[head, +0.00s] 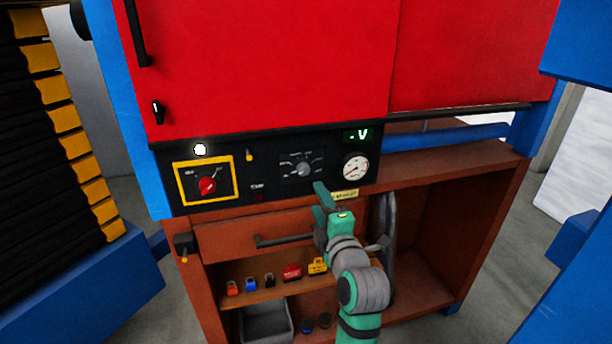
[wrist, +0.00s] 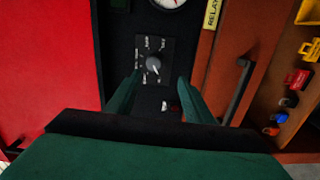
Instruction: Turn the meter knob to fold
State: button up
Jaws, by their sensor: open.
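The meter knob (head: 303,169) is a small grey dial on a black plate with white markings around it, in the middle of the black control panel (head: 228,168). In the wrist view the knob (wrist: 153,65) sits ahead of my gripper, between the lines of its fingers. My gripper (head: 322,197) is green, open and empty, just below and right of the knob in the head view. In the wrist view its two fingers (wrist: 157,92) stand apart and do not touch the knob. The marking labels are too small to read surely.
A red rotary switch (head: 207,185) in a yellow frame is at the panel's left. A round gauge (head: 355,168) and a small display (head: 357,135) are at its right. Below are a drawer handle (head: 283,240) and a shelf (head: 262,292) with several small coloured items.

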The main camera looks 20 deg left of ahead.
aim_at(304, 171)
jog(key=shift+n, duration=0.4)
jog(key=x, duration=0.3)
jog(key=r+x, duration=0.1)
jog(key=x, duration=0.7)
jog(key=shift+a+r, duration=0.25)
jog(key=shift+r, duration=0.05)
jog(key=c, duration=1)
